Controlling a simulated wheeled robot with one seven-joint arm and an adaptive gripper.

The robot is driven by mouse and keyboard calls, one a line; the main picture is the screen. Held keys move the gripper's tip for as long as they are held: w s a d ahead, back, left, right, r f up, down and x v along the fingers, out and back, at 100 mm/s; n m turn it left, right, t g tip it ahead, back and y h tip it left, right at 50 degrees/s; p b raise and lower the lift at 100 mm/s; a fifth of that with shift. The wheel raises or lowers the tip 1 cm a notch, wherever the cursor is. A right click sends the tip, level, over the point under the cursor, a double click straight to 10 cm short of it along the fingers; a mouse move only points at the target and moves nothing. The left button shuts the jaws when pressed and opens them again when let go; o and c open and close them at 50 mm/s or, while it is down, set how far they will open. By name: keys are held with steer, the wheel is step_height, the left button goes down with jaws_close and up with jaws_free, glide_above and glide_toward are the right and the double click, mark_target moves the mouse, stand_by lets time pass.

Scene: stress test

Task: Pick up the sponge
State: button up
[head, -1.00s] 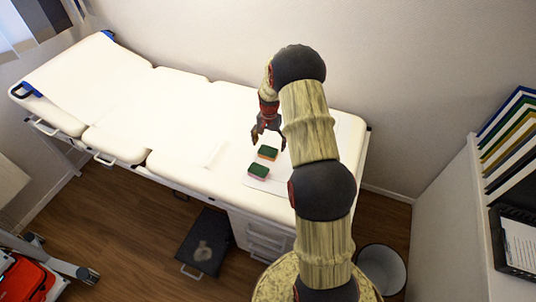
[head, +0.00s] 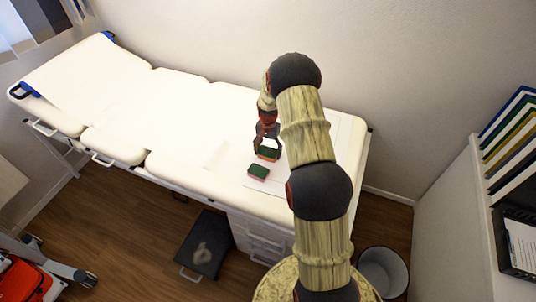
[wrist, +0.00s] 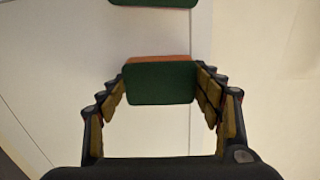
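Two sponges with dark green tops and orange-red sides lie on the white examination bed (head: 200,120). The farther sponge (head: 267,153) is below my gripper (head: 267,145), which partly covers it in the head view. In the wrist view this sponge (wrist: 160,83) shows between the two open fingers of my gripper (wrist: 162,100), with a small gap on each side. The nearer sponge (head: 258,172) lies apart from it, and a sponge edge (wrist: 153,2) shows at the top of the wrist view.
A wall runs behind the bed. A dark step stool (head: 203,244) stands on the floor in front. A white bin (head: 382,270) is beside my base. A shelf with several folders (head: 508,130) is at the right.

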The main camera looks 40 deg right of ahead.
mark_target(268, 151)
steer(key=shift+c, duration=1.2)
steer(key=shift+r, duration=0.55)
step_height(268, 151, up, 2)
steer(key=shift+r+p, duration=0.25)
steer(key=shift+p, duration=0.25)
steer(key=s+a+r+p, duration=0.3)
steer(key=s+a+r, duration=0.5)
steer(key=s, duration=0.3)
steer(key=shift+a+r+p, duration=0.2)
steer(key=shift+r+p, duration=0.2)
steer(key=shift+r, duration=0.3)
steer(key=shift+s, duration=0.1)
